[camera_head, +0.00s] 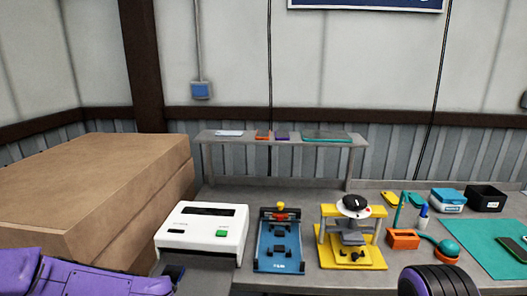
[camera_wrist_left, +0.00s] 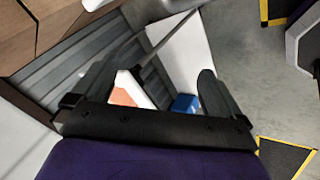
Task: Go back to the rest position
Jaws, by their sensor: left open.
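My left arm (camera_head: 75,275) comes in purple at the lower left of the head view, in front of the brown cartons. In the left wrist view my left gripper (camera_wrist_left: 152,82) has its two dark fingers spread wide apart. Nothing is held between them. A white and orange object (camera_wrist_left: 130,92) and a blue object (camera_wrist_left: 185,103) show beyond the gap, apart from the fingers as far as I can tell. My right gripper is in neither view; a dark ribbed rounded part, possibly of my right arm, shows at the bottom right of the head view.
Brown cartons (camera_head: 95,190) fill the left. The grey bench (camera_head: 300,281) holds a white machine (camera_head: 203,232), a blue fixture (camera_head: 279,245), a yellow stand (camera_head: 350,262) and a green mat (camera_head: 490,245). A raised shelf (camera_head: 230,138) stands behind. Grey floor (camera_wrist_left: 240,60) shows in the wrist view.

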